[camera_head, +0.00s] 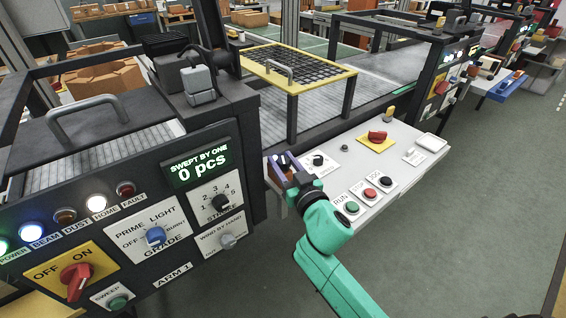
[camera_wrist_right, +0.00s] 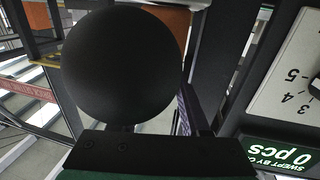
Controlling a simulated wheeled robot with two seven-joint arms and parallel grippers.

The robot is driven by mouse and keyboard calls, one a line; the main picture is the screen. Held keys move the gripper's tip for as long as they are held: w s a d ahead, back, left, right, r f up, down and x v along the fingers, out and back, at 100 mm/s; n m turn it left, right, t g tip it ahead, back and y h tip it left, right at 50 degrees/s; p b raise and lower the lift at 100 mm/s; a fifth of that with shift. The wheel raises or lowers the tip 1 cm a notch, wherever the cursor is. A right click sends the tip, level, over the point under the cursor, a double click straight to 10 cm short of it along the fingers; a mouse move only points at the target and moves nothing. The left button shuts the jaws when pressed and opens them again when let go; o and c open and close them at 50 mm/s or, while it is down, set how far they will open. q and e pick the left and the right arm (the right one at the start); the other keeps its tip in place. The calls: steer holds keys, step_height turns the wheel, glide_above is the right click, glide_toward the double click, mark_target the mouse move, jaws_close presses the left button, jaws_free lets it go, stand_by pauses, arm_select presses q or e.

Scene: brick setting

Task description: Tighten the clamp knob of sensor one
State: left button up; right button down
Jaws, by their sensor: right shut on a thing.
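My right gripper (camera_head: 286,168), with purple fingers, is at the near left end of the white control shelf, beside the black machine frame. In the right wrist view a large black round knob (camera_wrist_right: 125,65) fills the middle, close in front of the gripper's palm. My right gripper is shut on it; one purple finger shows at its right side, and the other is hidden. I cannot tell from the pictures whether this is sensor one's clamp knob, as no sensor label shows. A grey boxed device (camera_head: 199,85) sits on top of the machine. My left gripper is not in view.
The black panel (camera_head: 130,220) with a red switch, blue dial and lamps stands at left. Its display (camera_head: 200,165) reads 0 pcs. The white shelf (camera_head: 345,165) carries run, stop and jog buttons and a red knob (camera_head: 377,136). The floor at right is clear.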

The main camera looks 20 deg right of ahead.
steer(key=shift+r, duration=0.1)
steer(key=shift+c, duration=1.9)
jaws_free()
